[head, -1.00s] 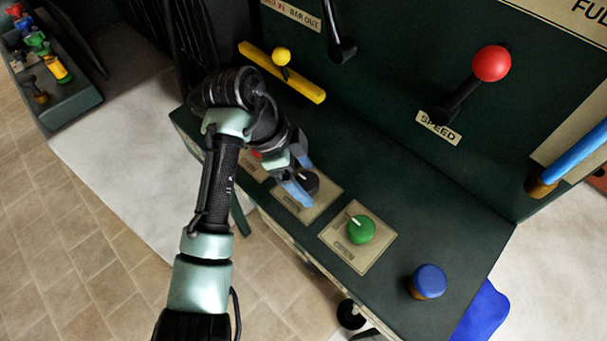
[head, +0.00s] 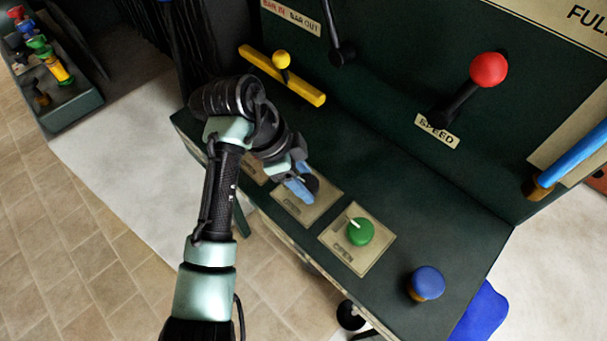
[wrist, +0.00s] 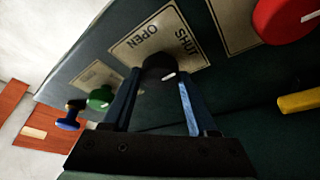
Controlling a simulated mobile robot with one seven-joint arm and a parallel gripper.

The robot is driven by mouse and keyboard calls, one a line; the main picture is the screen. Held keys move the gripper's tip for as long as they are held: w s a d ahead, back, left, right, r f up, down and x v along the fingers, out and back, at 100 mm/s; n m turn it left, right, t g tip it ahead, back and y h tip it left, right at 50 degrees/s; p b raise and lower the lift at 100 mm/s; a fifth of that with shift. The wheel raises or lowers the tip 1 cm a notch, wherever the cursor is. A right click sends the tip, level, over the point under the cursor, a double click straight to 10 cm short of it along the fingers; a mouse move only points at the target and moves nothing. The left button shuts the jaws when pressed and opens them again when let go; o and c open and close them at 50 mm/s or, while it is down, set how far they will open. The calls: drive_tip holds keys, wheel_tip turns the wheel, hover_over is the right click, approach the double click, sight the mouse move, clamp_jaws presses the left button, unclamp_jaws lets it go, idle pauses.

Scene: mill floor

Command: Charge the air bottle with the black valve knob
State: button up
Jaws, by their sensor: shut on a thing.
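The black valve knob (head: 311,184) stands on a pale plate (head: 322,200) on the dark green console ledge. My gripper (head: 301,180) is shut on this knob, with a blue finger on either side of it. In the wrist view the black knob (wrist: 158,67) sits between the two fingertips (wrist: 160,76), and a short white mark shows on its face. Its plate (wrist: 140,47) reads OPEN on the left and SHUT on the right; I cannot tell exactly which way the mark points. The air bottle is not identifiable in these views.
A green knob (head: 360,231) on its own plate and a blue knob (head: 427,282) stand to the right. A red knob (wrist: 285,18) is beside the black one in the wrist view. A yellow lever (head: 281,58) and a red-balled SPEED lever (head: 488,68) rise behind.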

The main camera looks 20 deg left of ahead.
drive_tip(key=n+p, duration=0.2)
drive_tip(key=p, duration=0.1)
drive_tip(key=n+t+p, duration=0.1)
drive_tip(key=shift+s+d+r+n+y, duration=0.1)
drive_tip(key=shift+d+r+n+y, duration=0.05)
drive_tip(key=shift+r+n+y, duration=0.2)
drive_tip(key=n+y+p, duration=0.1)
drive_tip(key=n+p, duration=0.1)
drive_tip(key=n+t+p, duration=0.1)
drive_tip(key=n+p, duration=0.1)
drive_tip(key=p, duration=0.1)
drive_tip(key=shift+d+n+y, duration=0.1)
drive_tip(key=shift+n+y, duration=0.25)
drive_tip(key=n+p, duration=0.2)
drive_tip(key=n+y+p, duration=0.1)
drive_tip(key=n+p, duration=0.1)
drive_tip(key=shift+d+f+y, duration=0.1)
drive_tip(key=shift+y, duration=0.2)
drive_tip(key=shift+f+n+y+p, duration=0.15)
drive_tip(key=shift+n+y+p, duration=0.45)
drive_tip(key=shift+n+p, duration=0.8)
drive_tip(key=shift+n, duration=0.5)
drive_tip(key=o, duration=1.4)
